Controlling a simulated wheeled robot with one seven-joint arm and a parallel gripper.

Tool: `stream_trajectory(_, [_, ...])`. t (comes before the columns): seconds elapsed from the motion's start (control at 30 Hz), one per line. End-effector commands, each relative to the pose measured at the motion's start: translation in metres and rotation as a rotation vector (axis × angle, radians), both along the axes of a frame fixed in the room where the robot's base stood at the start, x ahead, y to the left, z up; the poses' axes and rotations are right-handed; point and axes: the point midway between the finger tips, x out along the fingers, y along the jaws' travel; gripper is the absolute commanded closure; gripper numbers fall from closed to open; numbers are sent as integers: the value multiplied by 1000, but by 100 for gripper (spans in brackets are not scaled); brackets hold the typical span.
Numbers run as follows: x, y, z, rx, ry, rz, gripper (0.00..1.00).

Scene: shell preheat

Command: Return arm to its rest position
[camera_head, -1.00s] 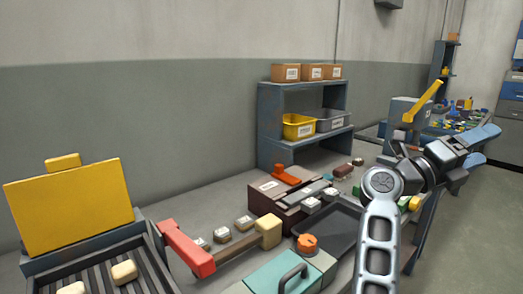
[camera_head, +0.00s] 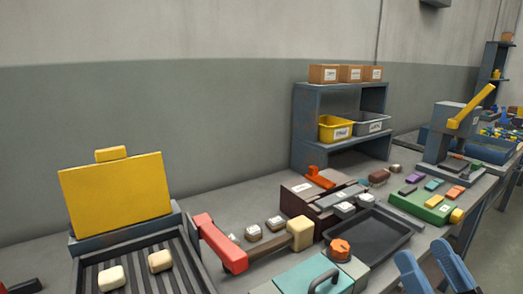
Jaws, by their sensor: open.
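My gripper (camera_head: 422,252) is at the bottom right of the head camera view, with its two blue fingers pointing up and a gap between them. It is open and holds nothing. Only the fingers show; the rest of my arm is out of the frame. The fingers appear in front of the workbench (camera_head: 395,262), close to its front edge.
A black tray (camera_head: 402,231), a teal box with a handle (camera_head: 300,276) and a hammer-like tool (camera_head: 222,244) lie on the bench. A grill with a raised yellow lid (camera_head: 118,195) stands at left. A lever press (camera_head: 450,130) stands at right. Grey floor lies right.

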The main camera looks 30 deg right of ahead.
Motion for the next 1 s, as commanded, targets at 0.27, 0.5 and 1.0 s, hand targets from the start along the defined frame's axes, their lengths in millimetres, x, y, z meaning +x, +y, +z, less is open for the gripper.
stream_trajectory(0.27, [-65,75,-77,-31,414,118,28])
stream_trajectory(0.5, [-131,129,-115,-19,709,190,28])
stream_trajectory(1.0, [-162,152,-125,-8,836,219,28])
